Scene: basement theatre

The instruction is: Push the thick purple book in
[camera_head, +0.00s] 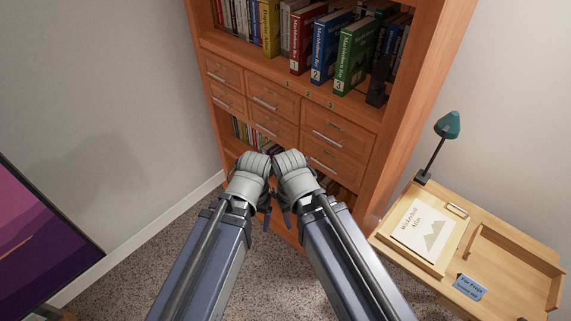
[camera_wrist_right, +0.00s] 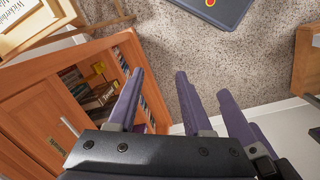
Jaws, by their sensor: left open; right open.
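I cannot make out a thick purple book in either view. My left gripper (camera_head: 266,212) and right gripper (camera_head: 287,216) hang close together in front of the bookcase (camera_head: 386,150), low over the carpet, partly hidden by my wrists in the head view. Both are open, with nothing seen between the fingers. In the right wrist view my right gripper (camera_wrist_right: 160,76) shows its spread fingers, with part of a further finger to the right. A lower shelf with a row of books (camera_wrist_right: 88,90) lies to its left, partly covered by a finger.
The upper shelf holds red (camera_head: 300,45), blue (camera_head: 325,48) and green (camera_head: 352,55) numbered books and a black bookend (camera_head: 377,85). Drawers (camera_head: 330,132) sit below. A wooden desk (camera_head: 487,235) with a teal lamp (camera_head: 447,125) stands right. Carpet (camera_head: 150,250) is free at left.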

